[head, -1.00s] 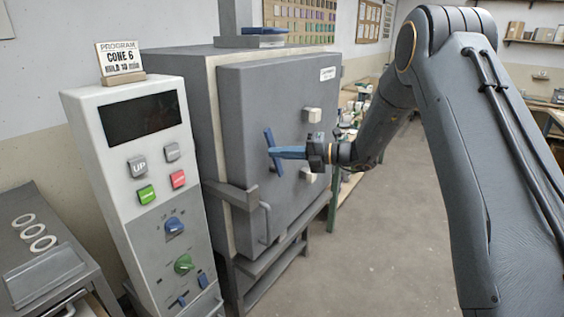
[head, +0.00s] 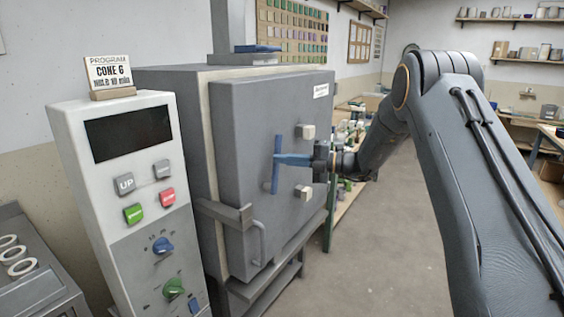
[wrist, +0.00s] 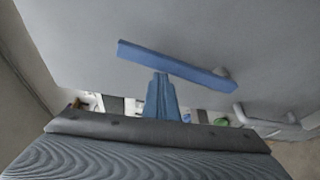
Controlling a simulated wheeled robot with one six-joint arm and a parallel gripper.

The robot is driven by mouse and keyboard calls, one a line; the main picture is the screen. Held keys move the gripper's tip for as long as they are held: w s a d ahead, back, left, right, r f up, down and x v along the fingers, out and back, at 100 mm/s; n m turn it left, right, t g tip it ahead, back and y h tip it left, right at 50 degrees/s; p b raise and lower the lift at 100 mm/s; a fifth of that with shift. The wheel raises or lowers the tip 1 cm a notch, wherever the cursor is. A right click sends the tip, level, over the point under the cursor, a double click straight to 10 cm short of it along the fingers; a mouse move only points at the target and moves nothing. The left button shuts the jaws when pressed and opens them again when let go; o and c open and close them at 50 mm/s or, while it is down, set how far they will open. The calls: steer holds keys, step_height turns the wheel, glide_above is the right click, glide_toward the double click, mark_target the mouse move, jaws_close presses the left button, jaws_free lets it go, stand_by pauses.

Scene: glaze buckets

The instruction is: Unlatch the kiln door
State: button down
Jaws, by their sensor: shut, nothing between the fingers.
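The grey kiln door (head: 250,120) stands shut against the kiln body. Its blue latch bar (head: 276,178) is nearly upright on the door face in the head view. It also shows in the wrist view as a slanting blue bar (wrist: 175,64) across the upper middle. My gripper (head: 282,159) reaches from the right to the middle of the bar. Its blue fingers are shut and hold nothing. In the wrist view the fingertips (wrist: 160,82) meet the bar's near edge; I cannot tell whether they touch it.
A control panel (head: 87,210) with buttons and knobs stands left of the kiln. A grey pull handle (head: 263,243) is low on the door. Open floor (head: 385,250) lies right of it.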

steer(key=shift+w+r, duration=0.1)
steer(key=shift+w, duration=0.05)
stand_by(0.3)
steer(key=s+a+p, duration=0.2)
steer(key=s, duration=0.2)
steer(key=b+v, duration=0.3)
steer(key=v, duration=0.6)
steer(key=shift+d, duration=0.4)
